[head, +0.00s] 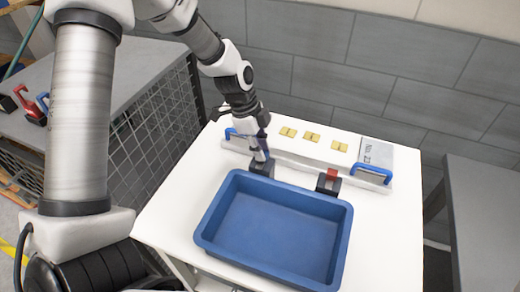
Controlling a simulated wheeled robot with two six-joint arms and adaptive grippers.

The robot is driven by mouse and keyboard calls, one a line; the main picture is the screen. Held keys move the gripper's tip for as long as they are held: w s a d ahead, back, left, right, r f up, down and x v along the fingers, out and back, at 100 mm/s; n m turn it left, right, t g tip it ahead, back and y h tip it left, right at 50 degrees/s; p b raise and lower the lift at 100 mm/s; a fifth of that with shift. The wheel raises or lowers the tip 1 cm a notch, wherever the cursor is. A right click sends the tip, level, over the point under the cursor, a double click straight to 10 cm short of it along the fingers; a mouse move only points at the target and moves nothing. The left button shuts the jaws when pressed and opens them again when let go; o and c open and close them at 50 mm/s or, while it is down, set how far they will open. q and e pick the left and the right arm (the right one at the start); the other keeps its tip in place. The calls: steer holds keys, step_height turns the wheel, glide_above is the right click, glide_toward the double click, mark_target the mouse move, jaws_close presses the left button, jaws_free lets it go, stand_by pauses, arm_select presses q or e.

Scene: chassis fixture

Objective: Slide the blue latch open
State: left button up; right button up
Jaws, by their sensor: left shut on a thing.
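My left gripper (260,156) reaches down to the back left of the white table. It is shut on the blue latch, whose black base (262,169) shows just below the fingertips. The latch's blue part is mostly hidden by the fingers, so I cannot tell its exact position. A similar latch with a red top (331,174) on a black base stands to the right, apart from the gripper. My right gripper is not in view.
A blue tray (213,205) fills the front of the white table (385,235). A grey bench with red and blue handles (25,100) stands left. The table's right side is clear.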

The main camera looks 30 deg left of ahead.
arm_select(q)
steer(key=o, duration=1)
steer(key=shift+c, duration=0.2)
step_height(320, 180, up, 6)
steer(key=p, duration=0.5)
